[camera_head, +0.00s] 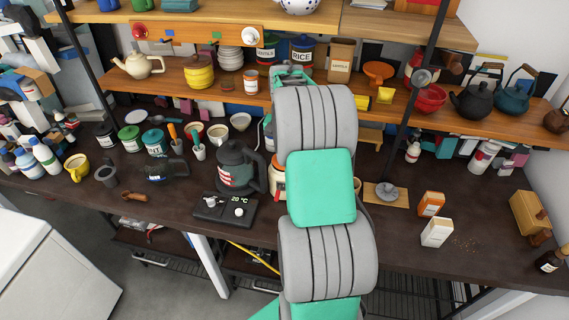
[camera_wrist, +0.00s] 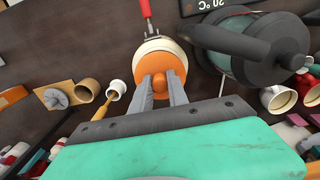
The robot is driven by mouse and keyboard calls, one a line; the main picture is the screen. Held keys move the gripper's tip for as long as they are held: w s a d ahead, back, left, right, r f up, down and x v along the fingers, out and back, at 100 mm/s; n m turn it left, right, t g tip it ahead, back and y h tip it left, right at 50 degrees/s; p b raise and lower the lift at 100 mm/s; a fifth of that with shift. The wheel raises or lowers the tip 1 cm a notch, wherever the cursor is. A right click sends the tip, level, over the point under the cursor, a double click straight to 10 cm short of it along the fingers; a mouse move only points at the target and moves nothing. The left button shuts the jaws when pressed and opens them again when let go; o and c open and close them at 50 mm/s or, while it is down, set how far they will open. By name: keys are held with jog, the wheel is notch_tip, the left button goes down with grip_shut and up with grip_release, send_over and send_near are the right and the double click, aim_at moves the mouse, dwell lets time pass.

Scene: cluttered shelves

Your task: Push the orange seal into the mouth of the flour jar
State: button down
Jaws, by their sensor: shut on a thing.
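The orange seal (camera_wrist: 175,62) is between the two fingers of my gripper (camera_wrist: 160,88) in the wrist view. My gripper is shut on it. The seal lies over the round, cream-rimmed top of the flour jar (camera_wrist: 152,45). I cannot tell how deep it sits in the mouth. In the head view the jar (camera_head: 277,182) shows only as a sliver of pale wall with orange on it, left of my arm. My arm hides the rest of the jar, the seal and the gripper there.
A wooden board with a grey piece (camera_head: 387,191), an orange box (camera_head: 431,204) and a white box (camera_head: 437,232) are to the right. Shelves with jars and pots run behind.

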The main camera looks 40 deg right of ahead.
jog(key=shift+f+b, duration=0.3)
jog(key=shift+f, duration=0.25)
dwell(0.5)
jog(key=c, duration=1.2)
grip_release()
notch_tip(320, 180, up, 8)
jog(key=shift+f+b, duration=0.1)
jog(key=shift+b, duration=0.8)
jog(key=s+a+r+n+t, duration=0.1)
jog(key=s+a+r+n, duration=0.2)
jog(key=a, duration=0.8)
jog(key=s+a+f+n+t, duration=0.1)
jog(key=s+a+n+t, duration=0.2)
jog(key=s+a, duration=0.9)
jog(key=a+n, duration=0.3)
jog(key=shift+a+n, duration=0.4)
